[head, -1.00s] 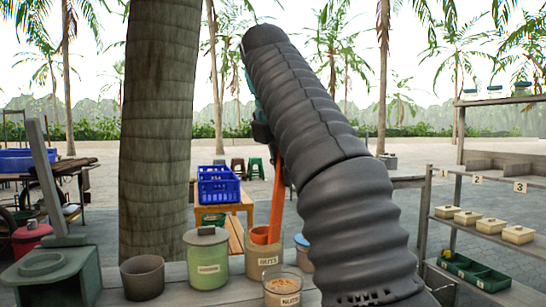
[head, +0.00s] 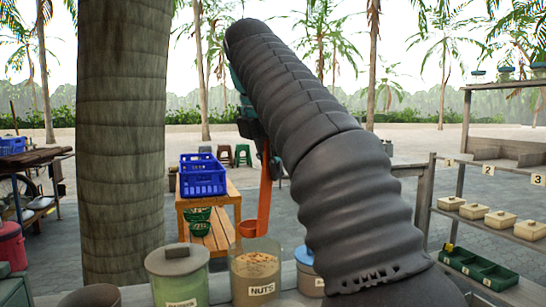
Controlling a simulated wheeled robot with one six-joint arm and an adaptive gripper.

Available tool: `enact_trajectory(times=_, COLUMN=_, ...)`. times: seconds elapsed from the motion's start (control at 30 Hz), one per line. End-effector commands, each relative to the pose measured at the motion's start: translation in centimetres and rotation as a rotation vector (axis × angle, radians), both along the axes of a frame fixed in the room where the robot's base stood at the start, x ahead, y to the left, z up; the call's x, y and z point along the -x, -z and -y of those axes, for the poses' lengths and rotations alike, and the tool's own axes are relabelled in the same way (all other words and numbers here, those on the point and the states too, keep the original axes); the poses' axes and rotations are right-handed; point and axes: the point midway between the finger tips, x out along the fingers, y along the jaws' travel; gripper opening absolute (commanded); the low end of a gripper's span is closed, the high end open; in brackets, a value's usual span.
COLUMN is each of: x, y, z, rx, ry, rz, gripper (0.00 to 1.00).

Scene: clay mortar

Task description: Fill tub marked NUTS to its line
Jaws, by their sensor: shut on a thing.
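My gripper (head: 262,139) shows partly behind my dark ribbed arm and is shut on the upper end of an orange scoop (head: 265,195). The scoop hangs upright, with its small cup (head: 248,229) at about the rim of a clear tub (head: 240,285) labelled NUTS. From this view I cannot tell whether the cup is over the tub or behind it, nor what is in the cup. The tub holds brown crumbly nuts (head: 257,262). No fill line shows on it, and its base is cut off by the picture's bottom edge.
A green lidded jar (head: 178,277) stands left of the tub, and a blue-lidded jar (head: 305,268) stands close on its right, partly behind my arm. A dark pot (head: 90,298) is at bottom left. A blue crate (head: 203,177) sits on a bench behind.

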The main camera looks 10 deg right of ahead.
Motion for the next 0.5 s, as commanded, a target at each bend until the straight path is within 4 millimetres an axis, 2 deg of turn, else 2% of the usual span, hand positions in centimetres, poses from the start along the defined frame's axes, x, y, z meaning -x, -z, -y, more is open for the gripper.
enact_trajectory(times=0.5, x=0.0, y=5.7, z=0.0, rx=-0.001, ry=0.0, rz=0.001, gripper=0.0)
